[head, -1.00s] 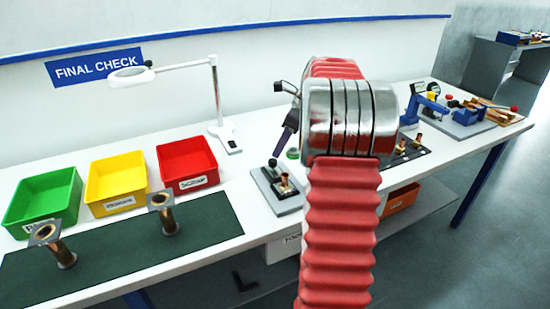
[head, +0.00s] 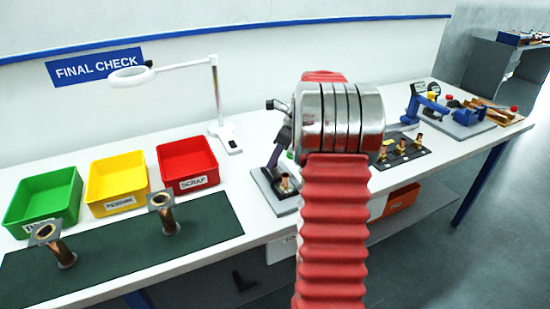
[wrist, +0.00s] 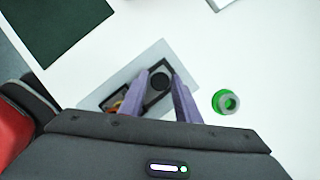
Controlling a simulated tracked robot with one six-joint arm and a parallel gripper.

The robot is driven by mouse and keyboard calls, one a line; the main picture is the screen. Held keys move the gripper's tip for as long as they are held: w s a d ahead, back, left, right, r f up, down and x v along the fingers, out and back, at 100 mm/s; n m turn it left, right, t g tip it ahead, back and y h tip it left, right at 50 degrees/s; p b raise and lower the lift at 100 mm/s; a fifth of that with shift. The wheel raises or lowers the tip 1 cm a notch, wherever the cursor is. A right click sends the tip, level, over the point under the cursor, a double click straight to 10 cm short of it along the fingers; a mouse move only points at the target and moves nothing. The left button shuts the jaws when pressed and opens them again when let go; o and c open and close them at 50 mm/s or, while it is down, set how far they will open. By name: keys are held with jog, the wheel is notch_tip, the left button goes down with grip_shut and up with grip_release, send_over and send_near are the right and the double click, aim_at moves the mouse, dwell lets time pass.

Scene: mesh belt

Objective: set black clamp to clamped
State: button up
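The black clamp shows in the wrist view as a dark round knob (wrist: 160,81) beside a dark frame holding a copper part (wrist: 117,103). It is mounted on a light grey plate (wrist: 103,94), which also shows in the head view (head: 262,191). My gripper (wrist: 160,73) has its two purple fingers apart, with the knob seen between the fingertips. I cannot tell whether either finger touches it. In the head view my gripper (head: 274,163) is low over the plate and hides most of the clamp; the copper part (head: 284,183) shows beside it.
Green (head: 42,207), yellow (head: 117,190) and red (head: 187,173) bins, a dark mat (head: 110,262) and a lamp (head: 215,105) lie left. A blue fixture (head: 468,112) stands far right.

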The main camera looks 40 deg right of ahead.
grip_shut()
dwell(0.3)
jog(key=shift+s+a, duration=0.2)
jog(key=shift+s, duration=0.45)
jog(key=shift+s+a, duration=0.2)
jog(key=shift+s, duration=0.4)
jog(key=shift+o, duration=1.8)
grip_release()
